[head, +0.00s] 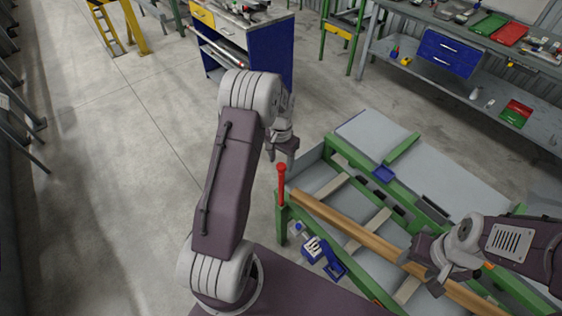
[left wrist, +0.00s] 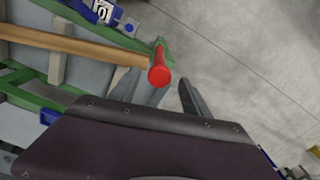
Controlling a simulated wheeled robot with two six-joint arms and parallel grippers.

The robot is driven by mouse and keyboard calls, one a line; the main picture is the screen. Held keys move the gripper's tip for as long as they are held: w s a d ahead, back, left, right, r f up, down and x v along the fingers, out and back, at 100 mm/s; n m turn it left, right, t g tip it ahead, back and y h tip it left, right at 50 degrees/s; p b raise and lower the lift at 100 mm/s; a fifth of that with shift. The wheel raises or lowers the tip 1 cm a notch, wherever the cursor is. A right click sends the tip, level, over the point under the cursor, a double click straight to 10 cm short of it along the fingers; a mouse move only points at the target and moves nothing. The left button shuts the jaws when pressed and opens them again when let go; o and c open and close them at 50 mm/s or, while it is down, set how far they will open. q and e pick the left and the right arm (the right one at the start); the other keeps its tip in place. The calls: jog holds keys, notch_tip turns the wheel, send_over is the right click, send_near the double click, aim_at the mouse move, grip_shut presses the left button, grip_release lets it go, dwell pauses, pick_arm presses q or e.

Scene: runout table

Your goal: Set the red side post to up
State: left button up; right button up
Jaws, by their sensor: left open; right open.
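The red side post (head: 282,186) stands upright at the near left corner of the green runout table frame (head: 336,240). Its round red cap (left wrist: 159,75) shows from above in the left wrist view. My left gripper (head: 283,158) is open and empty, just above and behind the post in the head view. In the left wrist view its fingers (left wrist: 172,88) are close to the post; I cannot tell whether they touch it. My right gripper (head: 428,266) is open over the wooden bar at the right; whether it touches the bar is unclear.
The long wooden bar (head: 345,224) lies along the table's near side. A blue cabinet (head: 265,58) and a workbench (head: 462,58) stand behind.

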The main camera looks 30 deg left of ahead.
pick_arm(q)
notch_tip(320, 180, up, 9)
jog(key=shift+f+b, duration=0.2)
jog(key=shift+b, duration=0.25)
jog(key=shift+s, duration=0.1)
